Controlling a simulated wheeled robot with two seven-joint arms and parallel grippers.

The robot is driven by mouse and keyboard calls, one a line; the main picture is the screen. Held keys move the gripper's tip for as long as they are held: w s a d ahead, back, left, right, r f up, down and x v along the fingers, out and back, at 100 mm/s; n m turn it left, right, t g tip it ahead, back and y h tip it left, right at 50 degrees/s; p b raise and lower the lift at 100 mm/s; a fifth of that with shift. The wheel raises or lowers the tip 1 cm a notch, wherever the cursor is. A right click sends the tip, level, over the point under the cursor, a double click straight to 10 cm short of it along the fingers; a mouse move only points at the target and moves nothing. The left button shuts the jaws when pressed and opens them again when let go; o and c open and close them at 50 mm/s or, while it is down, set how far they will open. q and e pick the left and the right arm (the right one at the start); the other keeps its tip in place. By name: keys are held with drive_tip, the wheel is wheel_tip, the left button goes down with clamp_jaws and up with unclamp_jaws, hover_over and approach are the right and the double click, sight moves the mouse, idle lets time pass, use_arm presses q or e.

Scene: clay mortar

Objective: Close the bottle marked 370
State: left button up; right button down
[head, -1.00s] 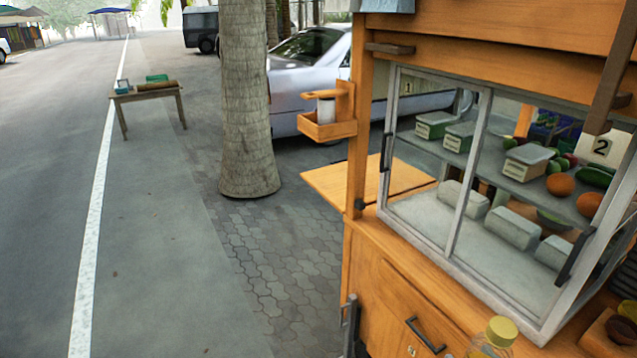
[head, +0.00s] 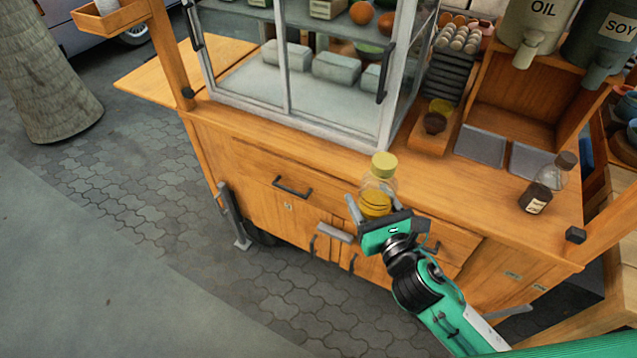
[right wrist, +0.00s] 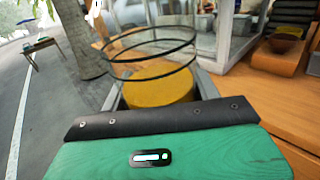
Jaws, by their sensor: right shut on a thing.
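A clear bottle with yellow liquid (head: 377,203) and a yellow cap (head: 384,163) is at the front edge of the cart counter. My right gripper (head: 376,200) is shut around its body, a finger on each side. In the right wrist view the clear bottle (right wrist: 150,65) shows dark rings and yellow contents between the fingers; its cap is out of that picture. No number is visible on it. A second bottle (head: 537,198), with dark liquid and a brown cap, stands at the right of the counter; its small label is unreadable. My left gripper is not in view.
A glass display case (head: 300,75) stands behind the held bottle. OIL (head: 540,20) and SOY (head: 605,40) dispensers hang at the upper right. A small brown-and-yellow jar (head: 436,118) sits on a wooden stand. The counter (head: 460,190) is clear between the two bottles.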

drive_tip(key=s+d+f+m+h, duration=0.1)
drive_tip(key=s+d+m+h, duration=0.2)
drive_tip(key=d+h, duration=0.2)
drive_tip(key=d, duration=0.3)
drive_tip(key=shift+s+f+t, duration=0.3)
drive_tip(key=shift+s+f, duration=0.05)
drive_tip(key=shift+f, duration=0.05)
